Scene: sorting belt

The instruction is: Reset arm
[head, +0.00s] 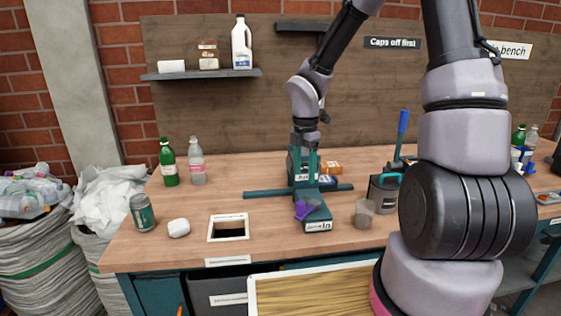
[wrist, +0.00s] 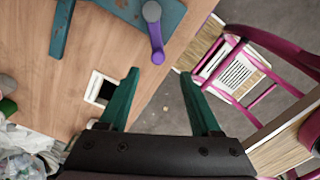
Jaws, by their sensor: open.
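My gripper (wrist: 159,73) is open in the wrist view, with its two green fingers spread apart and nothing between them. The fingers point over the front edge of the workbench (wrist: 60,75), with grey floor below the gap. In the head view my arm reaches down over the middle of the bench, and its wrist is above the teal stand. The fingers are hard to tell from the stand there. The teal stand (head: 318,222) carries a purple lever (head: 305,208), which also shows in the wrist view (wrist: 157,50).
On the bench are a green bottle (head: 168,165), a clear bottle (head: 196,163), a can (head: 143,214), a white lump (head: 178,228), a square-framed opening (head: 228,217), and a clear cup (head: 364,213). A pink-framed cart (wrist: 250,115) stands beside the bench. Sacks stand at left.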

